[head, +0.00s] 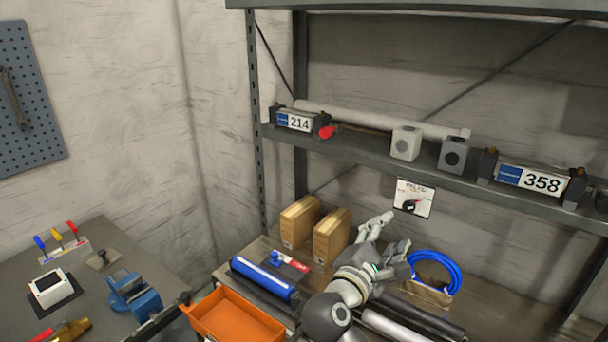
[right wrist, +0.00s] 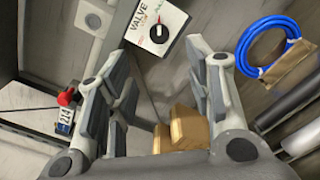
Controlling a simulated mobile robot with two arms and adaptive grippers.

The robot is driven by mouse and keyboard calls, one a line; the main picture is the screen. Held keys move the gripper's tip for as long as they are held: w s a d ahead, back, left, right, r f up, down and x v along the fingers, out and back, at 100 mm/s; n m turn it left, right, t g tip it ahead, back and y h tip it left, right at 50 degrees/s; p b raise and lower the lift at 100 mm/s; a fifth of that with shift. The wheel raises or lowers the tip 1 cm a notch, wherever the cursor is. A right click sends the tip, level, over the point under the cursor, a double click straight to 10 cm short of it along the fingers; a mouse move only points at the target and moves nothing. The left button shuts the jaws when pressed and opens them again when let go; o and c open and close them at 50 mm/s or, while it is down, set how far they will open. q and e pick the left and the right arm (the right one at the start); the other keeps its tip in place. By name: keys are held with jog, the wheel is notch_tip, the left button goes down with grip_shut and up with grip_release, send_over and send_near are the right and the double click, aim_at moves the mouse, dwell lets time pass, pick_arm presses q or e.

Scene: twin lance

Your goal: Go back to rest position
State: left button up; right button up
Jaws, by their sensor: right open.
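My right gripper (head: 388,236) reaches up from the bottom of the head view, over the lower bench in front of the shelf. Its fingers are spread apart with nothing between them. In the right wrist view the same gripper (right wrist: 164,68) shows both fingers wide apart and empty. The white valve card (head: 414,198) with a black knob is just beyond the fingers; it also shows in the right wrist view (right wrist: 155,28). My left gripper does not show in either view.
The upper shelf holds units marked 214 (head: 299,122) and 358 (head: 540,180). Cardboard boxes (head: 331,236), a blue roll (head: 264,278) and a blue hose coil (head: 458,274) lie around my right arm. An orange bin (head: 234,319) and a blue vise (head: 135,297) are at the left.

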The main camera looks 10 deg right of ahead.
jog(key=s+a+f+m+g+y, duration=0.15)
jog(key=s+f+m+y, duration=0.35)
jog(key=f, duration=0.6)
jog(key=s+f+m+g+y, duration=0.2)
jog(key=s+f+g+y, duration=0.1)
jog(key=s+f, duration=0.55)
jog(key=s+a+f+m+g+y, duration=0.2)
jog(key=s+a+f+m+y, duration=0.15)
jog(key=s, duration=0.35)
jog(key=s+a+f+m+g+y, duration=0.25)
jog(key=s+f+m, duration=0.2)
jog(key=s, duration=0.25)
jog(key=s+f+b+x, duration=0.1)
jog(key=s+b+x, duration=0.15)
jog(key=x, duration=1.15)
jog(key=s+b+x, duration=0.1)
jog(key=s+x, duration=0.3)
jog(key=x, duration=1)
jog(key=s+d+f+n+g+b, duration=0.1)
jog(key=s+d+f+b, duration=0.1)
jog(key=s+f, duration=1.5)
notch_tip(320, 180, down, 4)
jog(key=shift+s+d+r+g+b, duration=0.25)
jog(key=shift+s+d+g+b, duration=0.05)
jog(key=shift+s+d+b, duration=0.05)
